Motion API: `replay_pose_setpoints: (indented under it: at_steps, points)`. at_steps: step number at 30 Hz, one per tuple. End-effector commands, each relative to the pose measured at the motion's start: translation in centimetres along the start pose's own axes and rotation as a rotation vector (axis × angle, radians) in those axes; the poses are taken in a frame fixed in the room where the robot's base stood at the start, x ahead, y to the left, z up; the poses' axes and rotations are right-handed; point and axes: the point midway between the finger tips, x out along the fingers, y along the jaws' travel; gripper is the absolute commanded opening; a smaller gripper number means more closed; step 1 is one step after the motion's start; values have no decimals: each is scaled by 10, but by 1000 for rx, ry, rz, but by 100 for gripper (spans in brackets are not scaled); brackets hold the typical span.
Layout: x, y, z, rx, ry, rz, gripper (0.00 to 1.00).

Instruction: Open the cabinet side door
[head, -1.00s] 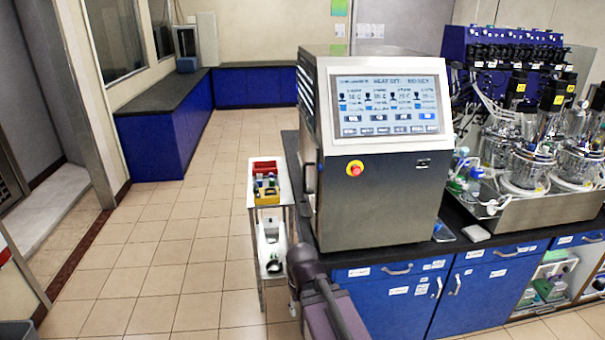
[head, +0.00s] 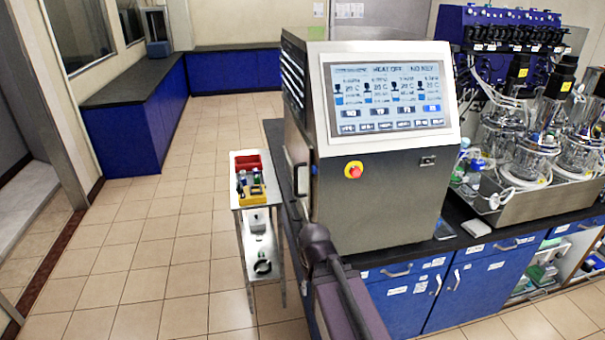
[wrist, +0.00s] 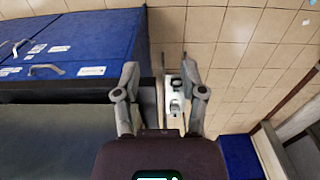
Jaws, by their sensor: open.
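The grey steel cabinet (head: 375,200) with a screen stands on the dark bench in the head view. The side door looks closed. My arm rises in front of the cabinet's lower left, but its gripper does not show in the head view. In the wrist view my gripper (wrist: 160,76) is open, with nothing held between its fingers. The side handle cannot be made out there.
A narrow white cart (head: 237,202) with red and yellow bins (head: 250,185) stands left of the cabinet; it also shows between my fingers in the wrist view (wrist: 174,100). Blue bench cupboards (head: 400,305) lie below. Glass vessels stand at right. Tiled floor at left is clear.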

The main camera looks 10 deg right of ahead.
Motion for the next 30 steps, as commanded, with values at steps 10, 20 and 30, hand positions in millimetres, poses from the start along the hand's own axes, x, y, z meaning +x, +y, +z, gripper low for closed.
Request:
replay_pose_setpoints:
  at_steps: [10, 20, 30]
  points:
    - [0, 0, 0, 0, 0, 0, 54]
    - [0, 0, -4, -21, -2, 15, 54]
    - [-2, 12, -49, -308, -59, 247, 54]
